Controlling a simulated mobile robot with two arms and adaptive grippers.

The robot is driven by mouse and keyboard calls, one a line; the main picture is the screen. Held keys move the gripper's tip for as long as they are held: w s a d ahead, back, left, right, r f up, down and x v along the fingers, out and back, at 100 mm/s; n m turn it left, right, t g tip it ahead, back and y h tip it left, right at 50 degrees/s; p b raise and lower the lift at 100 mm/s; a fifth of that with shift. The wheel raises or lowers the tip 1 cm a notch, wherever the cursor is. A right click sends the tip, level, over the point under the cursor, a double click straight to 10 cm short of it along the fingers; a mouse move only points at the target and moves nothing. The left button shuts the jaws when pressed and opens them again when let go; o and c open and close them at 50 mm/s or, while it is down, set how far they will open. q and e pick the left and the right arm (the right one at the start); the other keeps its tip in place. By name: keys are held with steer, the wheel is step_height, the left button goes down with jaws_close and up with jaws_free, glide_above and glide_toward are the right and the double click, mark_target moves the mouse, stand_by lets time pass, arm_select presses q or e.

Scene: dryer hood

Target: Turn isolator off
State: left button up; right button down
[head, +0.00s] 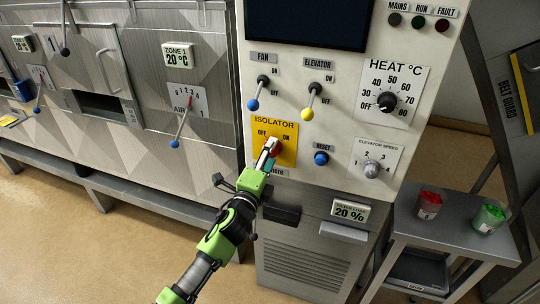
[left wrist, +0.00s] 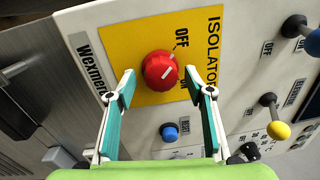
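The isolator switch is a red rotary knob (left wrist: 158,69) on a yellow plate (left wrist: 104,52) marked OFF and ON. A white line crosses the knob's face; I cannot tell for certain which mark it points to. In the head view the yellow plate (head: 260,148) is on the white panel, and the red knob (head: 277,149) is partly hidden by my gripper. My left gripper (head: 270,149) is in front of the knob. In the left wrist view its two fingers (left wrist: 160,80) are apart, one on each side of the knob, with visible gaps. My right gripper is not in view.
A blue reset button (head: 321,158) sits right of the isolator. The fan lever (head: 258,93) and elevator lever (head: 311,100) stick out above. A heat dial (head: 386,101) and speed dial (head: 372,169) are to the right. A grey side table (head: 450,235) holds red and green containers.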

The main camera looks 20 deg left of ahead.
arm_select(q)
steer(key=shift+s, duration=0.15)
steer(key=s, duration=1.1)
steer(key=shift+s+a+f, duration=0.2)
steer(key=shift+s+f, duration=0.1)
steer(key=shift+s, duration=0.1)
steer(key=shift+f, duration=0.1)
